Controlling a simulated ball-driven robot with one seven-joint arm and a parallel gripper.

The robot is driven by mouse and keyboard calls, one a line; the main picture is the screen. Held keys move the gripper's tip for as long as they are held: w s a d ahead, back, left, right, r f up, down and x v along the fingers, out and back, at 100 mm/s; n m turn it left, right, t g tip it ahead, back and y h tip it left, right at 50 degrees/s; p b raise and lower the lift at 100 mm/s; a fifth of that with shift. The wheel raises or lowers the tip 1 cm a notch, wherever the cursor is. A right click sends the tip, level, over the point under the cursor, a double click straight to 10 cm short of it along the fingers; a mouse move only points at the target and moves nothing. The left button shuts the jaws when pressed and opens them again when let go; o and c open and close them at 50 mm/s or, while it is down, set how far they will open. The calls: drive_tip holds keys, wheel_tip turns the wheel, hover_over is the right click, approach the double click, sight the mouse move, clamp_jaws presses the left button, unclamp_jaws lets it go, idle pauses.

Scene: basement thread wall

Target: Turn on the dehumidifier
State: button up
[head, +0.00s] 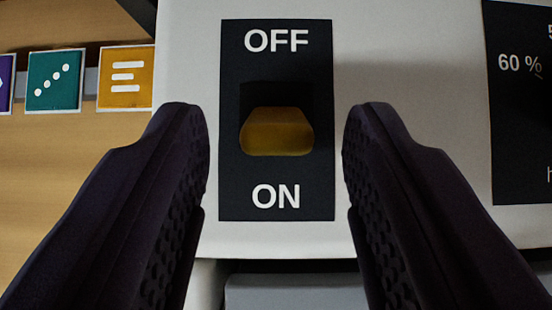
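The dehumidifier (420,120) shows as a pale grey-white front panel. On it is a black switch plate (235,130) with OFF printed at the top and ON at the bottom. An amber switch knob (277,132) sits between the two words. Dark recess shows above the knob, and its lower edge lies nearer to ON. My gripper (277,110) is open and empty, with one dark finger on each side of the plate. The knob appears between the fingertips, with gaps on both sides. I cannot tell how far the fingertips are from the panel.
A black display (515,120) with "60 %" is at the right, cut off by the frame. A teal card (54,80) and an orange card (126,78) are at the left before a wooden surface (70,160). A grey part (290,290) lies below the panel.

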drive_tip(key=p+v, duration=0.4)
drive_tip(key=v, duration=0.3)
drive_tip(key=shift+s+r, duration=0.25)
drive_tip(key=shift+r, duration=0.05)
idle(0.3)
